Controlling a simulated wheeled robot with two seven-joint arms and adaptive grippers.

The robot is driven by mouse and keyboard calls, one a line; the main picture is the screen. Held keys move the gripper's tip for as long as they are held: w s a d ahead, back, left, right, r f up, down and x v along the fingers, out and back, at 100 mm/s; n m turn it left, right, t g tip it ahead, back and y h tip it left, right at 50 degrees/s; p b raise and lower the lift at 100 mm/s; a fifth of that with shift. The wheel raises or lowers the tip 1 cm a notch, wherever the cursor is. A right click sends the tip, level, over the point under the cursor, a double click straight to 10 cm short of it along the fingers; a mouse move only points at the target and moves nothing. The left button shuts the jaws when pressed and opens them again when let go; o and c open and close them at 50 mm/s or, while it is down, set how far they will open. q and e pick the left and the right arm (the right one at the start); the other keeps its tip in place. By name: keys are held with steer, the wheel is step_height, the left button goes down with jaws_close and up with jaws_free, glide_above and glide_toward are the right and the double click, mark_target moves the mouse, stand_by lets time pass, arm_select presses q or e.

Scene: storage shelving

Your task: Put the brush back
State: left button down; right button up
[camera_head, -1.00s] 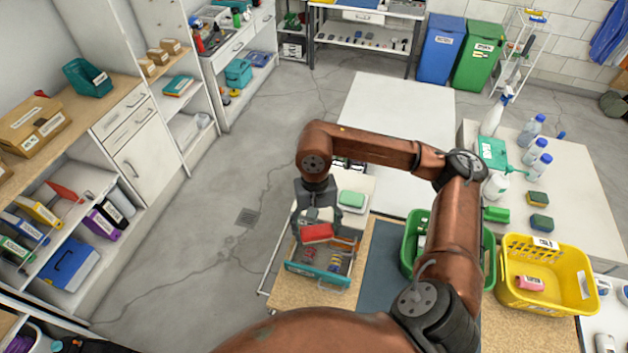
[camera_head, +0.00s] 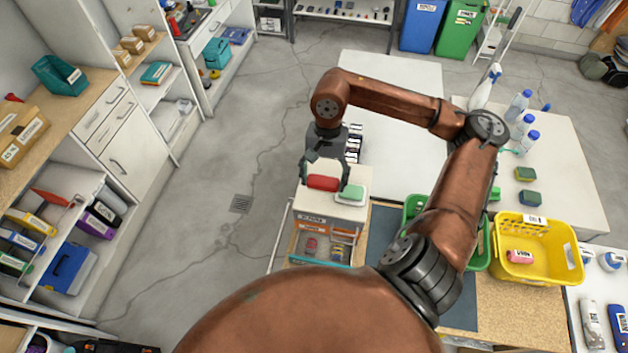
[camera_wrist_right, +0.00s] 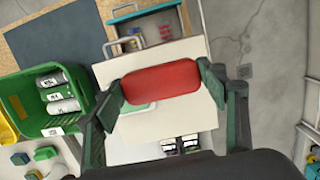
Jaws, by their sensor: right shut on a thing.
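The brush is most likely the red block-like thing (camera_head: 322,183) in my right gripper (camera_head: 324,176); no bristles show. In the right wrist view the red thing (camera_wrist_right: 160,78) spans the gap between the two fingers of the right gripper (camera_wrist_right: 163,90), which are shut on its ends. It is over the white top of a small drawer cabinet (camera_head: 333,210); I cannot tell whether it touches. A green and white block (camera_head: 350,193) lies on that top beside it. A teal-fronted drawer (camera_head: 322,264) stands open below, with small items inside. My left gripper is not in view.
A green basket (camera_wrist_right: 30,95) with rolled white items is near the cabinet. A yellow basket (camera_head: 540,268) stands at the right with a pink item (camera_head: 520,257) inside. Spray bottles (camera_head: 487,88) stand on the right table. The floor (camera_head: 225,160) at the left is clear.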

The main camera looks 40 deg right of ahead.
steer(key=w+f, duration=0.3)
steer(key=w+d+f+p, duration=0.1)
steer(key=f, duration=0.1)
steer(key=shift+w+f, duration=0.1)
steer(key=shift+w, duration=0.2)
steer(key=f, duration=0.1)
steer(key=f+p, duration=0.1)
steer(key=f, duration=0.1)
steer(key=shift+w+p, duration=0.25)
steer(key=shift+p, duration=0.1)
steer(key=shift+f, duration=0.45)
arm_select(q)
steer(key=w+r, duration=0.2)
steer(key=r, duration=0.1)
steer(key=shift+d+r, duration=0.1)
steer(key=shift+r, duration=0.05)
arm_select(e)
steer(key=shift+f, duration=0.1)
steer(key=shift+f, duration=0.1)
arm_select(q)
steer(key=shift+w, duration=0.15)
arm_select(e)
steer(key=o, duration=1.1)
